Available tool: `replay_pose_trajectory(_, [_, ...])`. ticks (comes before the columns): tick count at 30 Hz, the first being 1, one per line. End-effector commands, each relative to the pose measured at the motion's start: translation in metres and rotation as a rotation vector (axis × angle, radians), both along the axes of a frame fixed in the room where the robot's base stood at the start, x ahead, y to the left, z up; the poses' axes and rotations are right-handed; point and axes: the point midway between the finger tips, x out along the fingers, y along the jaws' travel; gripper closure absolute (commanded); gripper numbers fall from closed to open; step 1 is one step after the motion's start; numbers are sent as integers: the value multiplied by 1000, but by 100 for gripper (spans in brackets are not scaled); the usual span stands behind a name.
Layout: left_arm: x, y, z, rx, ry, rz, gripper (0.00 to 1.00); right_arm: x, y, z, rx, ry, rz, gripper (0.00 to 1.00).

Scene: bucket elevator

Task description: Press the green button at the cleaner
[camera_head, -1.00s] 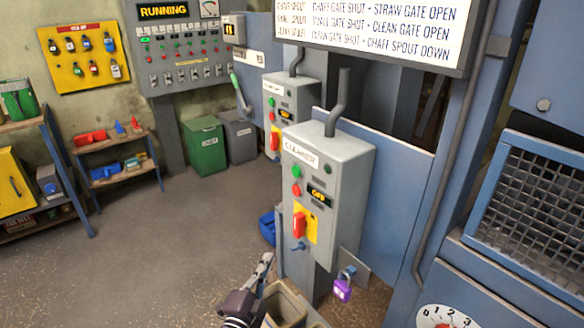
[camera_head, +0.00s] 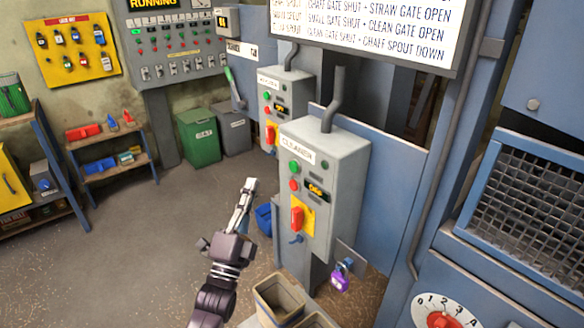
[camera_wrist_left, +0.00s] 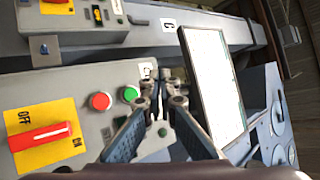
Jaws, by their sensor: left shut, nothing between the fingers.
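The cleaner (camera_head: 345,185) is a grey box on a post with a "CLEANER" label. On its front are a green button (camera_head: 294,166), a red button (camera_head: 294,184) below it, an amber display, and a red handle (camera_head: 297,217) on a yellow plate. My left gripper (camera_head: 250,186) is shut and empty, left of the box at about the red button's height, apart from it in the head view. In the left wrist view the fingertips (camera_wrist_left: 163,98) appear just right of the green button (camera_wrist_left: 131,93); the red button (camera_wrist_left: 100,101) is further left. Contact cannot be told. My right gripper is not in view.
A similar grey box (camera_head: 290,92) stands behind the cleaner. A purple padlock (camera_head: 340,281) hangs at the cleaner's lower right. Open bins (camera_head: 262,300) stand below in front. Green (camera_head: 200,150) and grey bins stand at the back. Floor to the left is clear.

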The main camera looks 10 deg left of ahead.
Motion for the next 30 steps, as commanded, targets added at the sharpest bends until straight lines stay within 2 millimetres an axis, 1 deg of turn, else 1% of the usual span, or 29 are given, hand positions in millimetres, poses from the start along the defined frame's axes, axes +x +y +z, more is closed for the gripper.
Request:
replay_pose_trajectory(4, [3,-3,-1,-2,1,-1,100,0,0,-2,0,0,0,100])
replay_pose_trajectory(8, [13,-10,-2,-3,0,-2,100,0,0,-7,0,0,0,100])
replay_pose_trajectory(15, [40,-31,-3,-3,-1,-2,100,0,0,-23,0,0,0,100])
replay_pose_trajectory(21, [59,-46,-3,-3,-1,-1,100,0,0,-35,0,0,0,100])
replay_pose_trajectory(25, [66,-51,-2,-2,0,0,100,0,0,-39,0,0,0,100])
replay_pose_trajectory(30, [70,-54,-1,-1,2,-1,100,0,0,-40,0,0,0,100])
